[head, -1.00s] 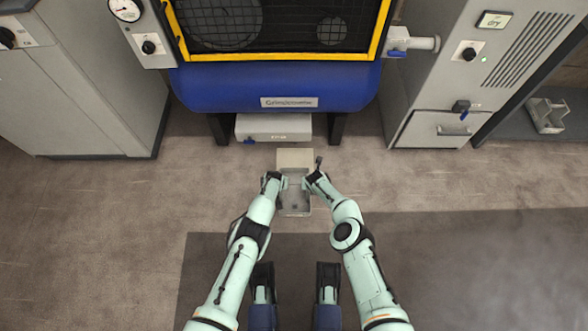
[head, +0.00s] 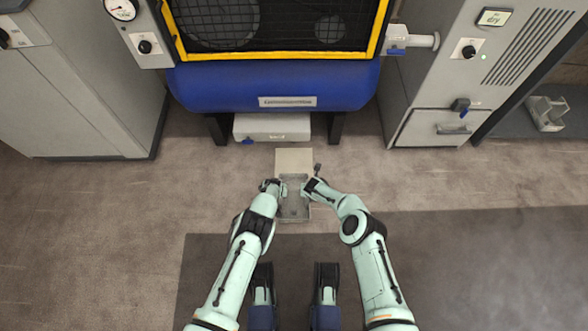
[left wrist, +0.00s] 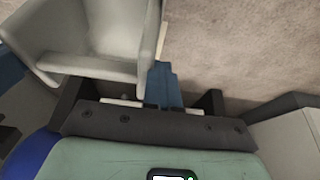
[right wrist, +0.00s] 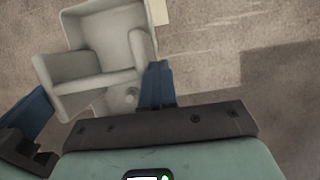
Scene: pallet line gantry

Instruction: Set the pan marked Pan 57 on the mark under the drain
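A grey open pan (head: 294,212) is between my two grippers in front of the blue tank, its marking not readable. My left gripper (head: 283,190) appears closed on its left wall and my right gripper (head: 306,190) on its right wall. The pan also shows in the left wrist view (left wrist: 95,60) and right wrist view (right wrist: 100,50), beside the blue fingers. A pale square mark (head: 294,160) lies on the floor just beyond the pan. I cannot tell how high the pan is. The blue drain valve (head: 248,141) sits under the tank.
The blue tank (head: 275,87) stands on dark legs behind the mark, with a white box (head: 272,125) beneath it. Grey cabinets stand left (head: 90,90) and right (head: 430,75). Another grey container (head: 547,114) rests on a shelf at far right. The floor around the pan is clear.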

